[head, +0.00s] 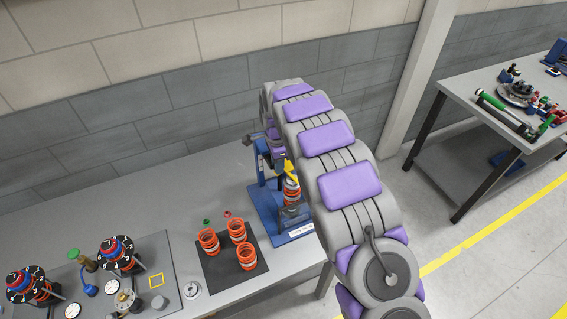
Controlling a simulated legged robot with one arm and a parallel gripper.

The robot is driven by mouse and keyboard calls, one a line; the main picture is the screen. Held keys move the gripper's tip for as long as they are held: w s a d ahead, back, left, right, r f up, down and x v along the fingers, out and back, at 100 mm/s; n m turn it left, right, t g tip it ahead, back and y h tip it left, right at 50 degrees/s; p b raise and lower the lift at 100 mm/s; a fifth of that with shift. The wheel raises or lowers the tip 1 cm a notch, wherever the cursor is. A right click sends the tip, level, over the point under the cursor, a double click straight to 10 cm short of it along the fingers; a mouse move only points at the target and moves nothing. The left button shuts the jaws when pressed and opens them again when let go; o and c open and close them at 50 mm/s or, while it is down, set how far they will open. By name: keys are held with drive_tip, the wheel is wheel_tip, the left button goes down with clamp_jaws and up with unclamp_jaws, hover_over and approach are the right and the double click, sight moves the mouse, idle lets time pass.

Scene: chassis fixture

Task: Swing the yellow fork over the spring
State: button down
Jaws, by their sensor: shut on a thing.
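The blue spring fixture (265,214) stands on the bench, partly hidden by my arm. An orange and white spring (291,192) stands upright in it. The yellow fork (290,169) shows as a small patch just above the spring's top; most of it is hidden, and I cannot tell how far it is over the spring. My gripper (279,156) is at the fixture's upper part, small and mostly covered by my arm. It is shut on the yellow fork, though its fingertips are hard to make out.
A dark mat (217,267) with three orange springs (237,230) lies left of the fixture. A second table (480,100) with parts stands at the right. A wall runs behind the bench.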

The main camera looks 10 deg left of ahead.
drive_tip(key=shift+a+r+m, duration=0.1)
drive_tip(key=shift+a+m, duration=0.6)
drive_tip(key=shift+m, duration=0.2)
drive_tip(key=c, duration=0.9)
unclamp_jaws()
wheel_tip(320, 180, up, 17)
drive_tip(key=shift+r+b, duration=0.1)
drive_tip(key=shift+b, duration=0.2)
